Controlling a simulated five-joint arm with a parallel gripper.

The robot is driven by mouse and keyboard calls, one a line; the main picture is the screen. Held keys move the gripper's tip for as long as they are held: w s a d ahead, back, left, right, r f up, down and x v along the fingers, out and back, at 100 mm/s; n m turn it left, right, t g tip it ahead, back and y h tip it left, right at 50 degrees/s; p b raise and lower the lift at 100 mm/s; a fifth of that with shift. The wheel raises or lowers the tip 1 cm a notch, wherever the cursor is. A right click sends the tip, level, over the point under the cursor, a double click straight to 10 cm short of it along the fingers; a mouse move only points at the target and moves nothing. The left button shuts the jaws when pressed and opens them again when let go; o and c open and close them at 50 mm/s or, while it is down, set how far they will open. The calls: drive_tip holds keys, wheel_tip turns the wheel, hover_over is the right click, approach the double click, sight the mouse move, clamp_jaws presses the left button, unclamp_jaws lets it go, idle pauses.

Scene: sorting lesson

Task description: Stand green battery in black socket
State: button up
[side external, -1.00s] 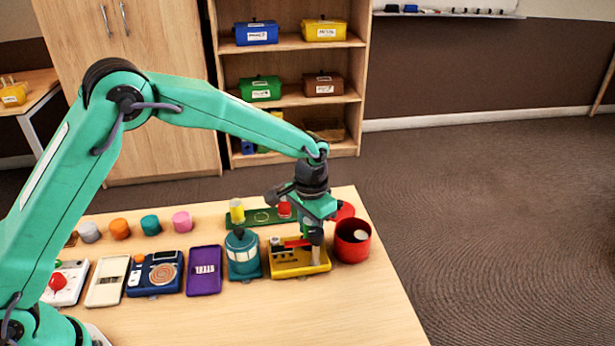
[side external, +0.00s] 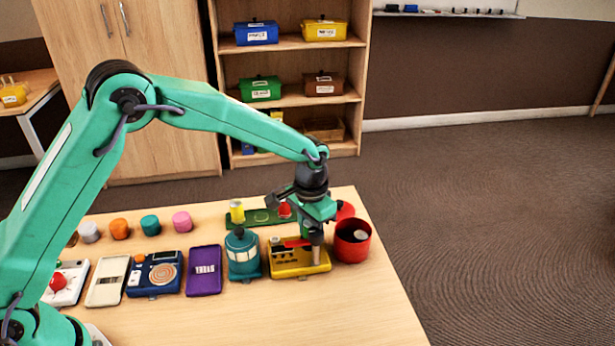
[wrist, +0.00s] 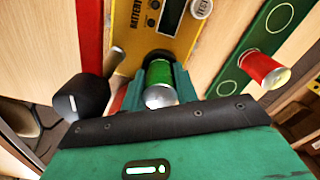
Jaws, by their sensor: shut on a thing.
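My gripper (wrist: 160,92) is shut on the green battery (wrist: 159,78), which shows between its jaws in the wrist view with its silvery end facing the camera. The black socket (wrist: 157,56) is a dark patch on the yellow battery tester (wrist: 140,62), right at the battery's far end. I cannot tell how far the battery is inside it.
A red cup (side external: 352,252) stands close right of the tester, and a teal lantern-like object (side external: 242,262) close left. Behind is a green tray (side external: 262,217) with a yellow can (side external: 237,212) and a red can (side external: 284,210). The table front is clear.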

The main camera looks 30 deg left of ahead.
drive_tip(key=shift+r, duration=0.85)
idle(3.1)
drive_tip(key=shift+f, duration=0.8)
idle(1.0)
drive_tip(key=o, duration=0.8)
drive_tip(key=shift+c, duration=0.2)
drive_tip(key=shift+r, duration=5.5)
